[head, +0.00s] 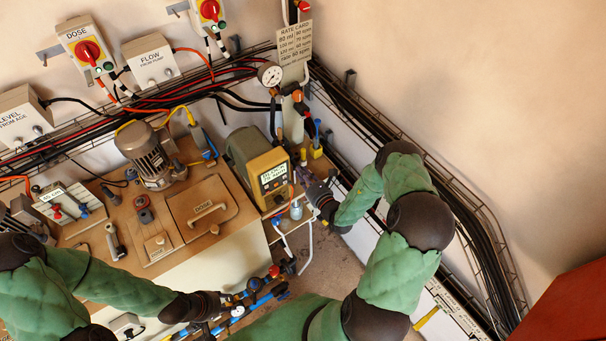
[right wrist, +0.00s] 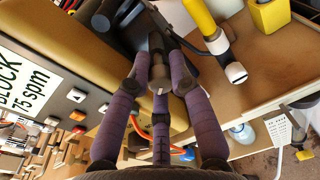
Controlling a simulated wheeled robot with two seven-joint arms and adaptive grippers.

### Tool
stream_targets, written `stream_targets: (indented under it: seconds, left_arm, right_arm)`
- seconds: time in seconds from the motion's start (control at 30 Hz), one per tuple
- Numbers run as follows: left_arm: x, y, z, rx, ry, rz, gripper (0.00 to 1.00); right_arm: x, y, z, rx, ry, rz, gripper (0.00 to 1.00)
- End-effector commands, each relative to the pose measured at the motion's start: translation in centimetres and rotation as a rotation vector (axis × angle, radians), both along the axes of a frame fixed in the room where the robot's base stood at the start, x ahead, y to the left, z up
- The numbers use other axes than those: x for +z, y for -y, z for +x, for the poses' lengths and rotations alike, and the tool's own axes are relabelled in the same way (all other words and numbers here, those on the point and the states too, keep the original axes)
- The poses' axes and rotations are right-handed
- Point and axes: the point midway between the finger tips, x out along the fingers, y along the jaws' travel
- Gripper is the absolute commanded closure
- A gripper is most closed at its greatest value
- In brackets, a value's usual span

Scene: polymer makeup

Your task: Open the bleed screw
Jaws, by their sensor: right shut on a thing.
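My right gripper (head: 304,170) is beside the yellow-fronted pump (head: 270,175), at its right side. In the right wrist view its purple fingers (right wrist: 158,85) close around a small dark grey knob-like part (right wrist: 157,68), which looks like the bleed screw, on the dark pump head. The fingers hide part of it, and I cannot tell whether it is turned. My left gripper (head: 236,306) is low in the head view, by blue-handled pipework (head: 255,284). Its fingers are too small and dark to tell open from shut.
A yellow tube with a white-tipped fitting (right wrist: 235,72) and a yellow cup (right wrist: 269,14) stand close to my right gripper. A motor (head: 146,155) stands on the tan tank top (head: 185,240). A pressure gauge (head: 269,74) and cable trays line the wall.

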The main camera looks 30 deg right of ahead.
Motion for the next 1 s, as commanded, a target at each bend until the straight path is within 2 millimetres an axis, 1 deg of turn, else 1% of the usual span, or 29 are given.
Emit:
stream_targets:
  seconds: [0.37,0.4,0.47,0.5,0.83,0.93,1.0]
  left_arm:
    - [0.0,0.0,0.0,0.000,0.000,0.000,0.60]
    - [0.0,0.0,0.0,0.000,0.000,0.000,0.60]
    - [0.0,0.0,0.0,0.000,0.000,0.000,0.60]
    - [0.0,0.0,0.0,0.000,0.000,0.000,0.60]
    - [0.0,0.0,0.0,0.000,0.000,0.000,0.60]
    - [0.0,0.0,0.0,0.000,0.000,0.000,0.60]
    - [0.0,0.0,0.0,0.000,0.000,0.000,0.60]
  right_arm:
    - [0.1,0.1,0.1,-0.002,0.004,-0.006,1.00]
    - [0.2,0.1,0.1,-0.002,0.005,-0.006,0.73]
    - [0.1,0.1,0.1,-0.002,0.004,-0.006,0.56]
    - [0.1,0.1,0.1,-0.002,0.004,-0.005,0.55]
    - [0.1,0.1,-0.1,-0.001,0.002,-0.004,0.55]
    - [0.1,0.2,-0.8,-0.003,0.001,-0.003,0.55]
    - [0.2,0.2,-1.7,-0.004,0.001,-0.003,0.55]
